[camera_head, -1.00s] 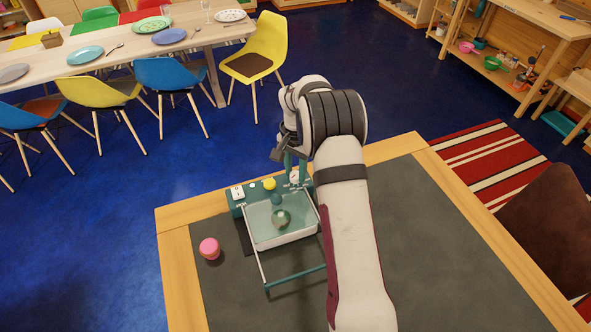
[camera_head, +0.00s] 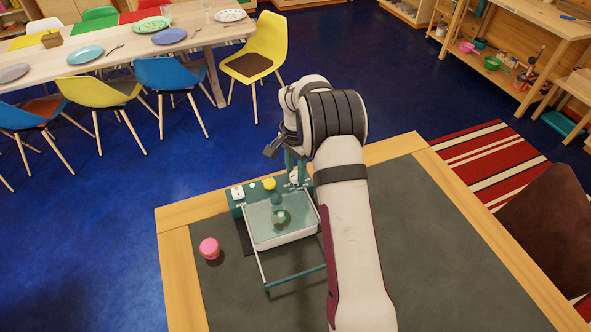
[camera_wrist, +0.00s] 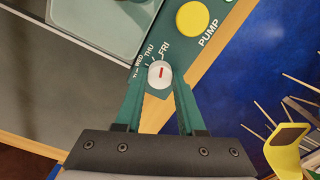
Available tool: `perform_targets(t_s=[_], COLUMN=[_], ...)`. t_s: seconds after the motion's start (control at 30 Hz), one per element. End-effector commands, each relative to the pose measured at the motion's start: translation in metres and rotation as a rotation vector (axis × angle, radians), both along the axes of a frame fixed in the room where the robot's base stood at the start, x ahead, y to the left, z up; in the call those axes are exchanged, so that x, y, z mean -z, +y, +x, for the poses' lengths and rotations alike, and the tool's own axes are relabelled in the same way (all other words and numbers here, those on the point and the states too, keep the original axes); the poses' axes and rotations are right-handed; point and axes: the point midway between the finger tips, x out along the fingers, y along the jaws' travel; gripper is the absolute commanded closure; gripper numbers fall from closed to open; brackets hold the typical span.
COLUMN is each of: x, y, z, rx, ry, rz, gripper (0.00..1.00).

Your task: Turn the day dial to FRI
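The day dial (camera_wrist: 161,75) is a round white knob with a red mark, on a teal panel in the wrist view. The red mark runs nearly upright in the picture, roughly toward the FRI label (camera_wrist: 166,52); exact alignment is hard to tell. THU (camera_wrist: 149,51) and WED lie to its left. My gripper (camera_wrist: 160,80) has its teal fingers on both sides of the dial, tips seemingly against its rim. In the head view the dial (camera_head: 294,177) is partly hidden by my gripper.
A yellow PUMP button (camera_wrist: 192,18) sits beside the dial; it also shows in the head view (camera_head: 269,184). The device has a clear-lidded basin (camera_head: 265,225) and a teal bar in front. A pink round object (camera_head: 209,248) stands to the left. The table's right side is clear.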

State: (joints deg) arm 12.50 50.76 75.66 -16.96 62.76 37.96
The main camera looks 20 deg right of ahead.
Motion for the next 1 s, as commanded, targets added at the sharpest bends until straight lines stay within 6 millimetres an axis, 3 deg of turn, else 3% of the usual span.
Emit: perform_targets(t_s=[0.07, 0.37, 0.47, 0.57, 0.8, 1.0], x=[-0.001, -0.001, -0.01, -0.032, -0.108, -0.149], y=[0.0, 0.0, 0.0, 0.0, 0.0, 0.0], z=[0.001, 0.0, 0.001, 0.001, 0.001, 0.001], rx=[0.0, -0.001, -0.001, -0.001, -0.001, -0.001], ry=[-0.002, -0.001, -0.002, -0.005, -0.007, -0.003], rz=[0.0, 0.0, 0.0, -0.001, -0.001, -0.001], gripper=[0.49, 0.49, 0.49, 0.49, 0.49, 0.49])
